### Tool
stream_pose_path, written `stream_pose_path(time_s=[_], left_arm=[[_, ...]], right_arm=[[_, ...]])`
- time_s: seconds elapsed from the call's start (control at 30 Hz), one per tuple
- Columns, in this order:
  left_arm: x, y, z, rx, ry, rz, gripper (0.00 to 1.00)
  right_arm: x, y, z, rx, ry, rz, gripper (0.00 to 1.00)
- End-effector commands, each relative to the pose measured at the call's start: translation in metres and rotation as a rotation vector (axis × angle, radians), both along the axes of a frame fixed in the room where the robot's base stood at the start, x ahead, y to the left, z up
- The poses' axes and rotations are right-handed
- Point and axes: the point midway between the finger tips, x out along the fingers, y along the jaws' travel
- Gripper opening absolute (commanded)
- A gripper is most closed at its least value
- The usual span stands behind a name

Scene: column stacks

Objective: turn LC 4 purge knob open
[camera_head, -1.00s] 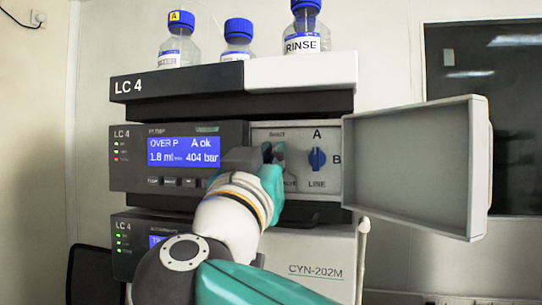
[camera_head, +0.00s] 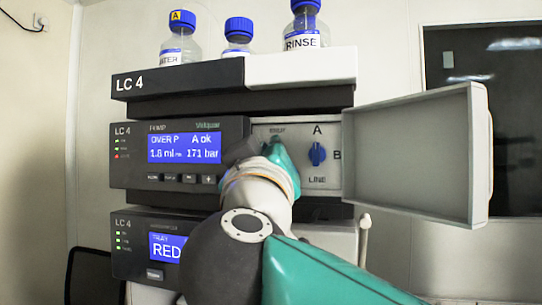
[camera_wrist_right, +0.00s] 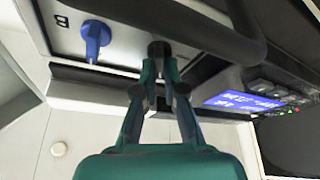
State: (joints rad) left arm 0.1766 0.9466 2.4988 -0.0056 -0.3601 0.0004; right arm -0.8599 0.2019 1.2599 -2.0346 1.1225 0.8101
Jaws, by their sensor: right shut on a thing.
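The LC 4 pump module (camera_head: 130,165) has a panel (camera_head: 333,180) with a dark purge knob, which my gripper hides in the head view. In the right wrist view the knob (camera_wrist_right: 158,48) shows as a dark stub on the panel, between my fingertips. My right gripper (camera_wrist_right: 160,70) is shut on it. In the head view my right gripper (camera_head: 270,148) is at the panel, left of the blue valve knob (camera_head: 317,153). The pump display (camera_head: 184,148) reads OVER P, A ok, 1.8 ml and 171 bar. My left gripper is not in view.
The open grey door (camera_head: 415,155) sticks out to the right of the panel. The blue valve knob is close beside my gripper in the wrist view (camera_wrist_right: 96,36). Bottles (camera_head: 306,30) stand on top of the stack. A lower module display (camera_head: 167,247) reads TRAY RED.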

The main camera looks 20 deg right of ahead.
Motion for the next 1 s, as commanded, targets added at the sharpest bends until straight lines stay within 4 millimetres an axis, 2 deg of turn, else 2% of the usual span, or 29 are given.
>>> stream_pose_path(time_s=[0.37,1.0], left_arm=[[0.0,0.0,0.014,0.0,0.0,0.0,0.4],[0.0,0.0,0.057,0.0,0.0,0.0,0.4]], right_arm=[[0.001,0.001,0.002,-0.294,0.2,0.001,0.0],[0.002,0.002,-0.001,-0.743,0.503,-0.001,0.0]])
